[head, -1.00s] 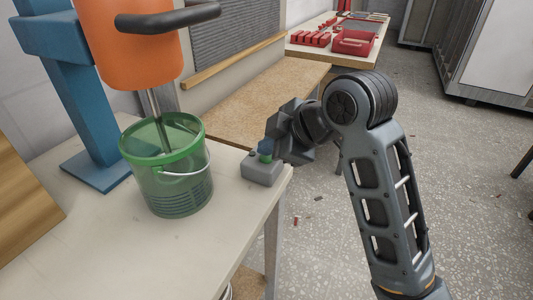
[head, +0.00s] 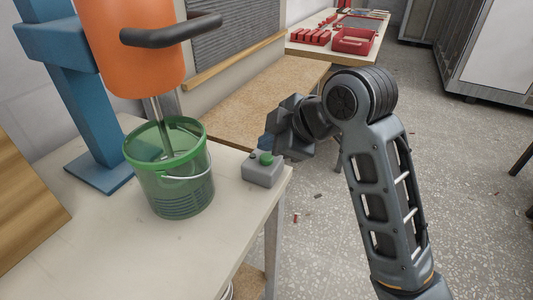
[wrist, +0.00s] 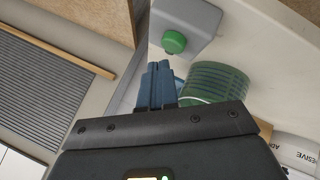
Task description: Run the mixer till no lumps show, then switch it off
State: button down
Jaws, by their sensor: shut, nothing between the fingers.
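The mixer (head: 130,50) is an orange body with a dark handle, held on a blue stand (head: 88,95). Its metal shaft reaches down into a green see-through bucket (head: 175,190) on the table. I cannot make out lumps in the bucket, or whether the shaft turns. A grey switch box (head: 262,174) with a green button (head: 266,158) sits near the table corner; the wrist view also shows the button (wrist: 174,41). My gripper (head: 266,143) is shut and empty, its blue fingertips just behind and above the box, apart from the green button in the wrist view (wrist: 158,68).
The pale table (head: 110,235) has bare space in front of the bucket. A wooden board (head: 25,195) stands at the left. A brown bench (head: 240,110) lies behind, with a red tray (head: 353,40) on a farther table. Open floor lies to the right.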

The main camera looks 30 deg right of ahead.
aim_at(270, 159)
notch_tip(270, 159, up, 5)
jog(key=p, duration=0.5)
jog(key=shift+r, duration=0.1)
dwell(0.9)
